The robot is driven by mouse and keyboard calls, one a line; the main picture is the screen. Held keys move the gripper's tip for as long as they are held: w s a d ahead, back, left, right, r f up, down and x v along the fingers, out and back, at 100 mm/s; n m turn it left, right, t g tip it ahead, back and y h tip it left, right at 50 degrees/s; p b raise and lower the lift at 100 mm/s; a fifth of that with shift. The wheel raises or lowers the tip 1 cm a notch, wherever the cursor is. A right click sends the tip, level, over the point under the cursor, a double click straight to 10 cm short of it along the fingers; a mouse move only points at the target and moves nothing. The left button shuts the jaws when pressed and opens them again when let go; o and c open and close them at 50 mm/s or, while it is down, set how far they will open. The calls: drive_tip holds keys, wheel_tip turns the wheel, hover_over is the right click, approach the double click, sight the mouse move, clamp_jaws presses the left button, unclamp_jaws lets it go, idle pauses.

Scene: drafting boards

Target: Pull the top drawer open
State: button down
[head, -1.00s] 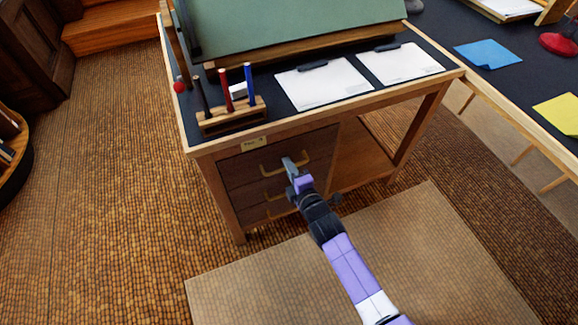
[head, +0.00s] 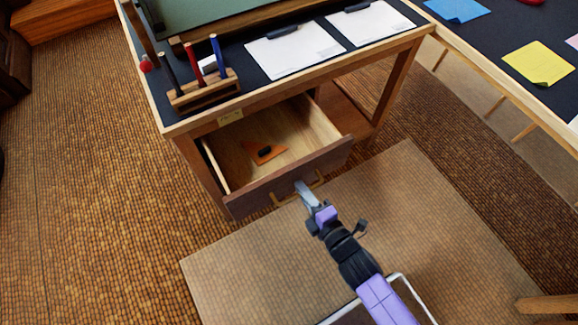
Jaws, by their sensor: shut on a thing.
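The top drawer (head: 228,156) of the wooden desk is pulled well out, and its pale inside shows. An orange triangle-shaped tool (head: 264,152) lies in it. The drawer's dark front carries a brass-coloured handle (head: 283,200). My gripper (head: 303,188) is at the right part of this handle and is shut on it. The fingertips are small in the view, and part of the handle is hidden behind them. The lower drawers are mostly hidden by the open one.
A desk leg (head: 397,83) stands to the right. A flat tan mat (head: 235,275) covers the floor under my arm. Floor to the left is clear.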

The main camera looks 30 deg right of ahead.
drive_tip(key=f+v, duration=0.3)
drive_tip(key=v, duration=1.2)
drive_tip(key=shift+s, duration=0.45)
drive_tip(key=shift+f, duration=0.1)
drive_tip(key=c, duration=1.5)
unclamp_jaws()
drive_tip(key=v, duration=0.7)
drive_tip(key=shift+s+p, duration=0.3)
drive_tip(key=shift+s, duration=0.1)
